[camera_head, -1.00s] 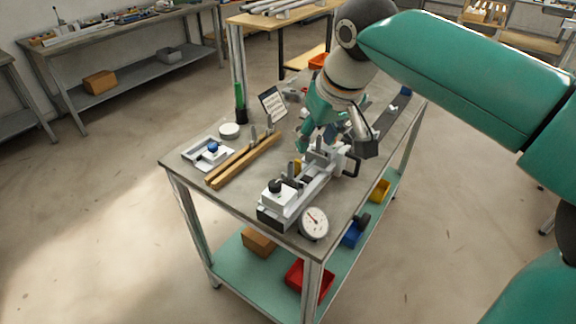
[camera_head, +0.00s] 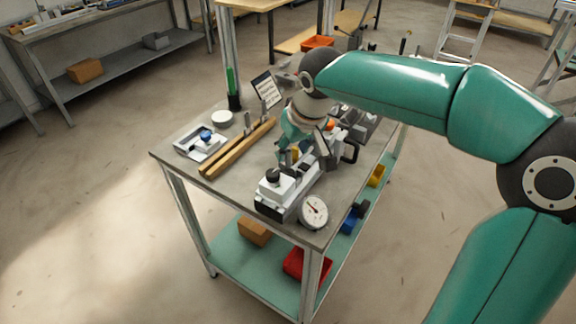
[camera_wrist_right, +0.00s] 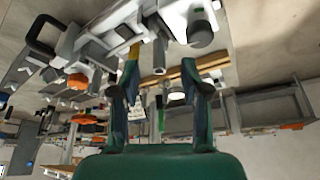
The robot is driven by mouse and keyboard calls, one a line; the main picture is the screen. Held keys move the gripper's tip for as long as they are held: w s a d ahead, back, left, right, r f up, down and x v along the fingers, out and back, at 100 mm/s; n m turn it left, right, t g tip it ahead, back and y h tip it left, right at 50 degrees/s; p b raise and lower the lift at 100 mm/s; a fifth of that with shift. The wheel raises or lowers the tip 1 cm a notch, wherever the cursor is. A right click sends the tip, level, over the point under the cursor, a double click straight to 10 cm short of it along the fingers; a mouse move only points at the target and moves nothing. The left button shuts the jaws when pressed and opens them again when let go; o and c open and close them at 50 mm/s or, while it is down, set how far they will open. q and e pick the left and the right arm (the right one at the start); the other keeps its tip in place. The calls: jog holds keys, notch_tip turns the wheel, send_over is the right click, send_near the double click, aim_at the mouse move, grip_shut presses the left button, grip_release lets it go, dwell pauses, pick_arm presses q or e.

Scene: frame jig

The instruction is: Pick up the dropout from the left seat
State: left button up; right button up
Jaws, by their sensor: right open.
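The pale frame jig (camera_head: 283,187) lies on the bench top, with a black knob at its near end. My right gripper (camera_head: 301,157) is over the middle of this jig, pointing down. In the right wrist view the right gripper (camera_wrist_right: 159,68) is open, its two fingers apart. A grey cylindrical post (camera_wrist_right: 159,56) appears between and beyond the fingertips, with a yellow part (camera_wrist_right: 134,51) beside it. Two upright grey metal pieces stand by the wooden rails (camera_head: 238,148), left of the gripper. I cannot tell which part is the dropout. My left gripper is out of view.
A white fixture with a blue knob (camera_head: 206,136), a white round disc (camera_head: 222,117) and a black cup (camera_head: 234,101) are on the left. The bench's front left corner is clear.

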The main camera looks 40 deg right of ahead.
aim_at(290, 153)
jog(key=x, duration=0.5)
jog(key=shift+w+p, duration=0.2)
jog(key=shift+p, duration=0.1)
jog(key=shift+r, duration=0.1)
grip_shut()
